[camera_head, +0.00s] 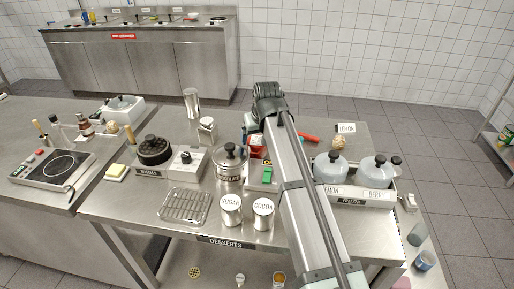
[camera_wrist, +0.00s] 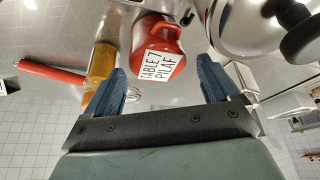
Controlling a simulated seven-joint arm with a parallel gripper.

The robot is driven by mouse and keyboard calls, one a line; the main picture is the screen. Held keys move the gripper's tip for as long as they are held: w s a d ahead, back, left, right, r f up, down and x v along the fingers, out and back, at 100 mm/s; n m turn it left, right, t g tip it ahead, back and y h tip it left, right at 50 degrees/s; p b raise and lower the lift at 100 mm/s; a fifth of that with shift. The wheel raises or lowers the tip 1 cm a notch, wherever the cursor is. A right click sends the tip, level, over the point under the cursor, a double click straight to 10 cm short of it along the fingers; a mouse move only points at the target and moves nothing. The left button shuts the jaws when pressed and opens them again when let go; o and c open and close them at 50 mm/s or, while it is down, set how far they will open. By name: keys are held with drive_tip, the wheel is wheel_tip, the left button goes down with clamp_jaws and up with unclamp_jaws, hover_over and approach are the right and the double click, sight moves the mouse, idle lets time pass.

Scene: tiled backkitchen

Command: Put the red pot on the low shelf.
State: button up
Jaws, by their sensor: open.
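The red pot (camera_wrist: 158,38) carries a white label reading "TABLE 7 PILAF" and has a loop handle. In the wrist view it is ahead of and between the fingers of my gripper (camera_wrist: 162,82), which are apart and not closed on it. In the head view, my arm hides most of the gripper; a patch of red (camera_head: 257,140), apparently the pot, shows beside the arm on the steel table (camera_head: 150,210). A lower shelf (camera_head: 215,265) shows beneath the table's front edge, partly hidden.
An amber jar (camera_wrist: 101,62) stands close beside the pot, with a red rod-like handle (camera_wrist: 50,70) beyond it. A chocolate pot (camera_head: 230,158), sugar (camera_head: 231,210) and cocoa (camera_head: 263,213) canisters and grey kettles (camera_head: 330,168) crowd the table. A wire rack (camera_head: 185,206) lies at front left.

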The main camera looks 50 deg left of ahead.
sight(257, 141)
drive_tip(key=shift+x, duration=2.55)
drive_tip(key=shift+w+d, duration=0.1)
drive_tip(key=shift+d, duration=0.05)
drive_tip(key=shift+c, duration=0.4)
